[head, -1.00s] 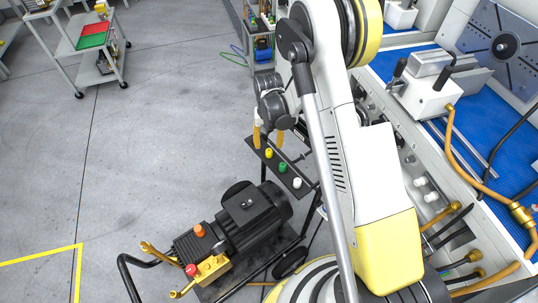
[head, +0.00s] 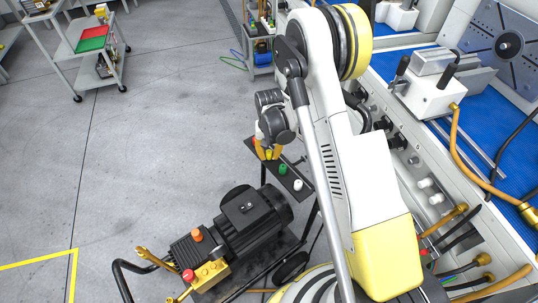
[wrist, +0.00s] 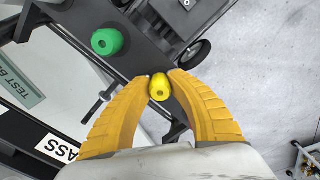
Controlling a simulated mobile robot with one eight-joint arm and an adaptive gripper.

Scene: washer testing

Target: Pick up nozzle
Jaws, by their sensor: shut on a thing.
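My gripper (head: 268,154) has its two orange fingers closed around the yellow nozzle (wrist: 159,87) on the black rack (head: 305,196). In the wrist view, the fingertips (wrist: 160,80) touch the nozzle from both sides. I cannot tell whether the nozzle is lifted off the rack. The green nozzle (head: 283,169) stands beside it on the rack and also shows in the wrist view (wrist: 107,41). The white nozzle (head: 298,185) stands at the rack's near end. A bit of red (head: 254,141) shows beside the fingers at the far end.
A black motor pump cart (head: 250,218) with orange and red knobs stands just below the rack. The long workbench with blue mats (head: 478,150) and hose fittings is on the right. A grey trolley (head: 85,65) stands far left. The floor between is clear.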

